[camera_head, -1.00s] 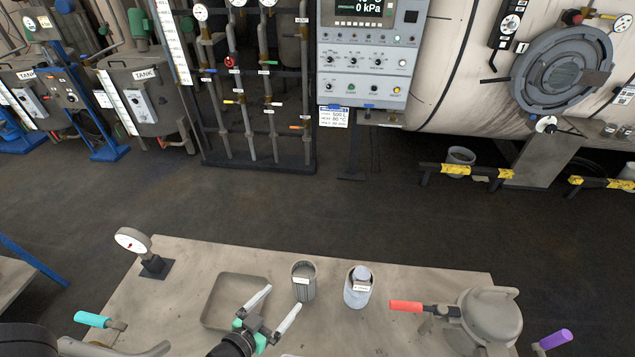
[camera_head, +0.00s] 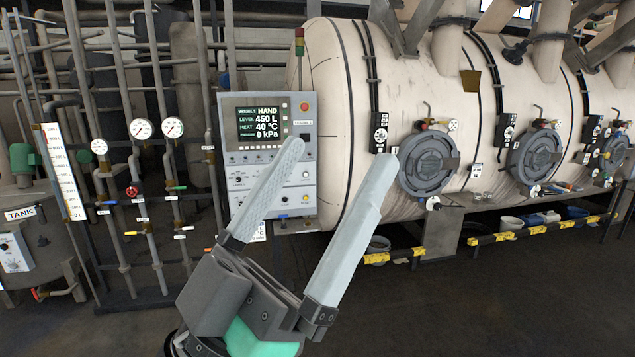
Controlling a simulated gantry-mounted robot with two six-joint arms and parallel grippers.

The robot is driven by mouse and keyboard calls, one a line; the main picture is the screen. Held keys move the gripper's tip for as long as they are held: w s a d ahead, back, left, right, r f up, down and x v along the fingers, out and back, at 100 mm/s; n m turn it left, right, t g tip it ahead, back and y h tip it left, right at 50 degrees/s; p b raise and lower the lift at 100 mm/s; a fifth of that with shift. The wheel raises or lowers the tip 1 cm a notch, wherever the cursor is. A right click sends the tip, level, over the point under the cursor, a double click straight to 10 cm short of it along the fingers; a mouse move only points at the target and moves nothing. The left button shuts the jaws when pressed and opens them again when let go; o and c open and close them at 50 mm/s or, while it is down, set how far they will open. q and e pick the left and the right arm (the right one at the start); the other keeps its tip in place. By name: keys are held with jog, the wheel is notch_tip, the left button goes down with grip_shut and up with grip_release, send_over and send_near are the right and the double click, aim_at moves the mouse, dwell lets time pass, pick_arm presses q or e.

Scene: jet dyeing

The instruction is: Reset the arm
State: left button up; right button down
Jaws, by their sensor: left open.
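My left gripper (camera_head: 340,150) fills the lower middle of the head view. Its two long pale fingers point up and stand well apart, with nothing between them. The fingers cover part of the grey control panel (camera_head: 243,160) behind; they look nearer than the panel, and I see no contact. The panel screen (camera_head: 258,122) reads HAND, 450 L, 40 °C and 0 kPa. My right gripper is not in view.
A large cream vessel (camera_head: 345,70) with round grey doors (camera_head: 428,163) spans the right. Pipes with gauges (camera_head: 142,128) and a tank (camera_head: 25,240) stand at the left. Yellow-black rails (camera_head: 535,230) run low at the right. Dark floor (camera_head: 480,310) is open in front.

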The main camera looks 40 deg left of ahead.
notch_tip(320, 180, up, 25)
jog(key=p, duration=2.5)
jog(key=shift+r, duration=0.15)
